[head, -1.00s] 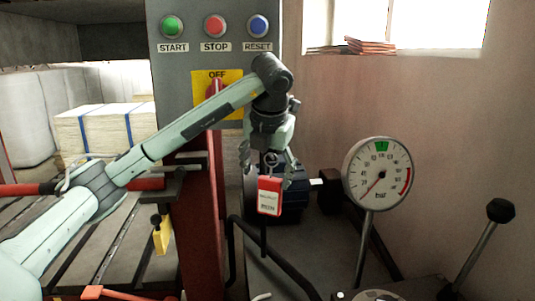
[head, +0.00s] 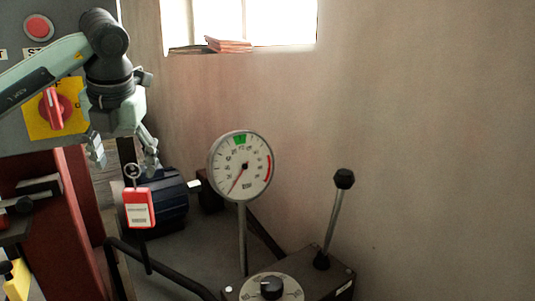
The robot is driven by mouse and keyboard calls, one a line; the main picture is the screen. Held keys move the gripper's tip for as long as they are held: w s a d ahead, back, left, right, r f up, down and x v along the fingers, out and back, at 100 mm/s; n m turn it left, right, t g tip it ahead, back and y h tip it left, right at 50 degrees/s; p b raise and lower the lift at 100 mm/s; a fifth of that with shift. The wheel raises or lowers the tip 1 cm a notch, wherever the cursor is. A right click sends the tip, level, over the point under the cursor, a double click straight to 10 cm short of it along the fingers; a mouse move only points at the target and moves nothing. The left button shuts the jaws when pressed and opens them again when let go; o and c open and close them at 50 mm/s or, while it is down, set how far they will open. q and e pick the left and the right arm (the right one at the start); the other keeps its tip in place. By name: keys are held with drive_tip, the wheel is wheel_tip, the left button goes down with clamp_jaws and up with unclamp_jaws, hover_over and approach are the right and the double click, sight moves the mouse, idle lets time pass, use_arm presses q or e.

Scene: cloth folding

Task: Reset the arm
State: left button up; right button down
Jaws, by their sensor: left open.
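My left arm comes in from the left in the head view. Its gripper (head: 123,157) points down with its fingers apart, in front of the grey control panel's right edge. A red tag (head: 139,208) with a white label and a metal ring hangs just below the fingers, near the right fingertip. The ring appears to be on a dark upright post, apart from the fingers. The gripper looks empty. My right gripper is not in view.
A red button (head: 38,27) and a red rotary switch (head: 55,108) on a yellow plate are on the panel at left. A round gauge (head: 241,165) stands at centre. A black-knobbed lever (head: 334,219) and a dial (head: 271,288) are at lower right. The wall side is clear.

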sight(131, 190)
use_arm(q)
drive_tip(key=shift+x, duration=2.45)
drive_tip(key=shift+r, duration=0.15)
drive_tip(key=shift+v, duration=2.35)
drive_tip(key=shift+f, duration=0.4)
drive_tip(key=x, duration=1.1)
drive_tip(key=shift+w, duration=0.1)
